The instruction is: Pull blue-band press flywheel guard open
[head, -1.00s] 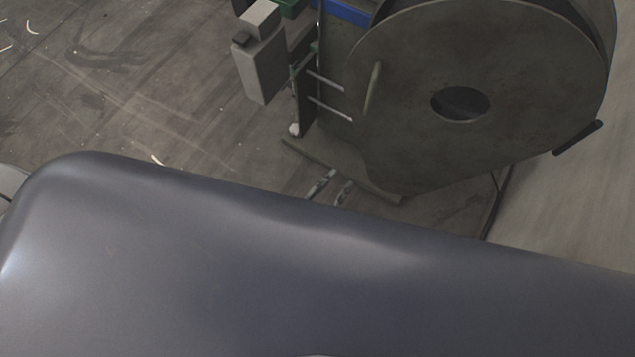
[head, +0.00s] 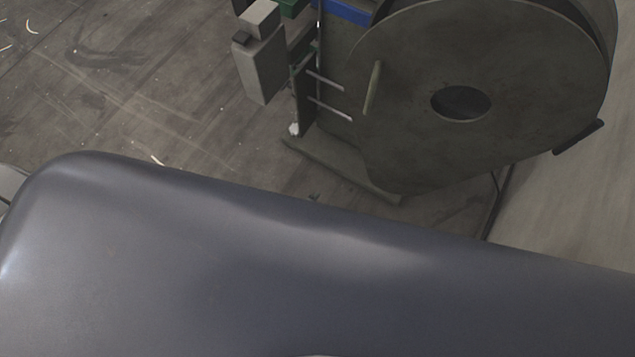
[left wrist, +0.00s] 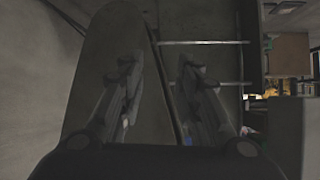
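The flywheel guard (head: 530,95) is a large dark round plate with a hole, on the press at the upper right of the head view. Its bar handle (head: 373,88) stands upright near the left edge. A blue band (head: 343,11) shows on the press at the top. The guard also fills the left and middle of the left wrist view (left wrist: 100,50). There, my left gripper (left wrist: 160,65) has its two fingers apart with nothing clearly held between them. In the head view it is almost wholly hidden behind my own body. My right gripper is not in view.
Thin metal rods (head: 326,82) and a grey box (head: 262,70) stick out left of the guard. A dark foot (head: 340,165) lies at the press base. The wooden floor (head: 150,110) at left is clear apart from small scraps.

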